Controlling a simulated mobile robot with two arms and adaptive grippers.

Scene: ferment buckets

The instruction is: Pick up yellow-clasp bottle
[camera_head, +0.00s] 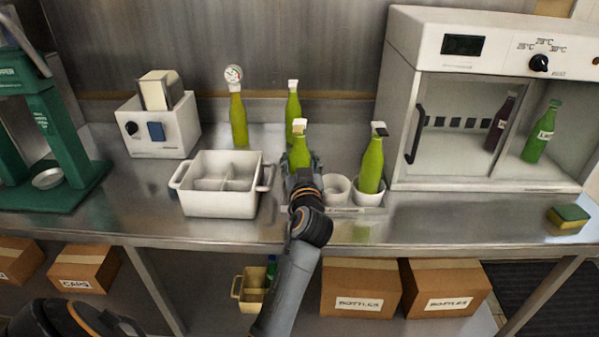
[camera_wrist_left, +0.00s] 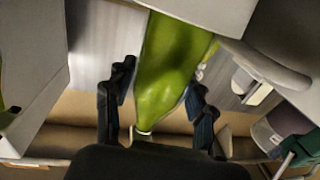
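A green bottle with a pale yellowish clasp top (camera_head: 300,150) stands upright at the middle of the counter. My left gripper (camera_head: 303,172) is in front of its lower body and hides its base. In the left wrist view the green bottle (camera_wrist_left: 168,75) lies between the two fingers of my left gripper (camera_wrist_left: 162,95). The fingers are spread to either side of it, with a small gap at the left finger; contact at the right finger is unclear. My right gripper is not in view.
To the right are an empty white cup (camera_head: 336,189) and another green bottle (camera_head: 371,165) in a cup. Behind stand a green bottle (camera_head: 293,103) and a gauge-topped bottle (camera_head: 239,120). A white divided crate (camera_head: 218,205) is left, a cabinet (camera_head: 440,150) right.

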